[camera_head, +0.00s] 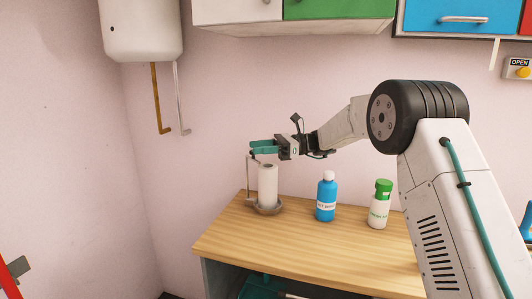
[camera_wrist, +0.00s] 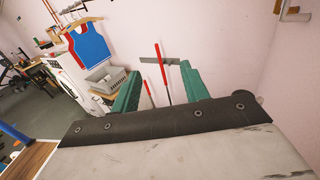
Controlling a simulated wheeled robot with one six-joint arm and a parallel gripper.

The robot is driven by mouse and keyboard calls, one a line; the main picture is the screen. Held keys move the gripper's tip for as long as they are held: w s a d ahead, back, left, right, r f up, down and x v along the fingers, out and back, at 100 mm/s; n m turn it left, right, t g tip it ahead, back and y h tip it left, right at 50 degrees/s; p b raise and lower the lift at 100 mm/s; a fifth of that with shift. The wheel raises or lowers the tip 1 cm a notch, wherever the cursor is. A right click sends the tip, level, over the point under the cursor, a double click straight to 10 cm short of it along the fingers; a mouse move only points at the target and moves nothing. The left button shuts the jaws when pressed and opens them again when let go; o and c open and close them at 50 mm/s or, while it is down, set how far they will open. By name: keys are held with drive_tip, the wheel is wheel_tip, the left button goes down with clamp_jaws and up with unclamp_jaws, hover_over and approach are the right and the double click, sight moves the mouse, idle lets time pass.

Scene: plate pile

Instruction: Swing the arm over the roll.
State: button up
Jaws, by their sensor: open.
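The white paper roll (camera_head: 267,188) stands upright on a round holder with a grey base (camera_head: 270,210) and a thin side rod, on the left part of the wooden counter. My gripper (camera_head: 262,147) is above the roll's top in the head view, its teal fingers pointing left and level. The fingers look just over the roll, but the exact gap and depth are hard to tell. In the wrist view the two teal fingers (camera_wrist: 158,85) are apart with nothing between them. The roll cannot be made out in the wrist view.
A blue bottle (camera_head: 326,198) with a white cap and a white bottle (camera_head: 379,206) with a green cap stand right of the roll on the counter (camera_head: 300,245). A white water heater (camera_head: 141,28) and wall cabinets (camera_head: 340,10) hang above.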

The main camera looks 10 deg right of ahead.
drive_tip(key=s, duration=0.6)
drive_tip(key=shift+d+r, duration=0.3)
drive_tip(key=shift+d, duration=0.15)
